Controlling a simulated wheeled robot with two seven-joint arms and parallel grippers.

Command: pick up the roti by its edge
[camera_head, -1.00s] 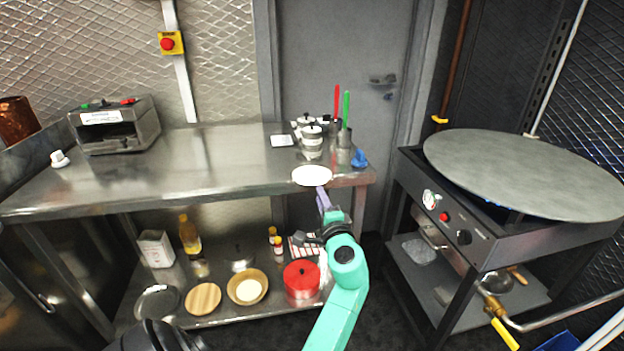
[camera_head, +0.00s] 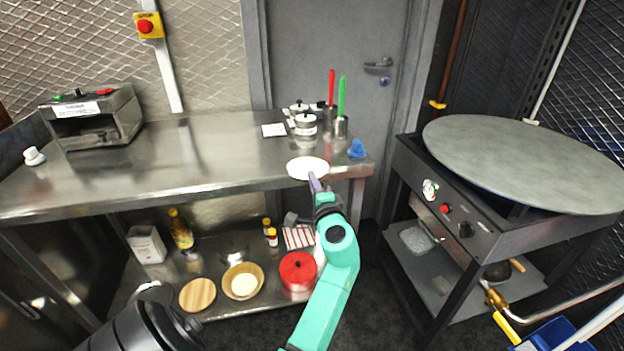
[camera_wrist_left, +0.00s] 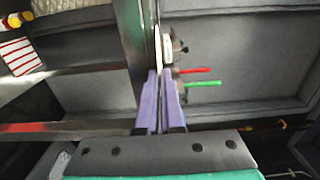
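The roti (camera_head: 305,166) is a flat white disc at the front edge of the steel table (camera_head: 215,165), near its right end. In the left wrist view it shows nearly edge-on as a thin pale strip (camera_wrist_left: 157,42). My left gripper (camera_head: 313,180) has purple fingers that reach the roti's near edge from the front. In the left wrist view its fingers (camera_wrist_left: 160,85) are close together, with the roti's edge between their tips. They look shut on it. Whether the roti is clear of the tabletop is hard to tell. My right gripper is not in view.
Pots (camera_head: 305,124) and a holder with red and green-handled tools (camera_head: 341,126) stand behind the roti. A blue object (camera_head: 357,149) is to its right. A large round griddle (camera_head: 530,160) stands at the right. The left tabletop is mostly clear.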

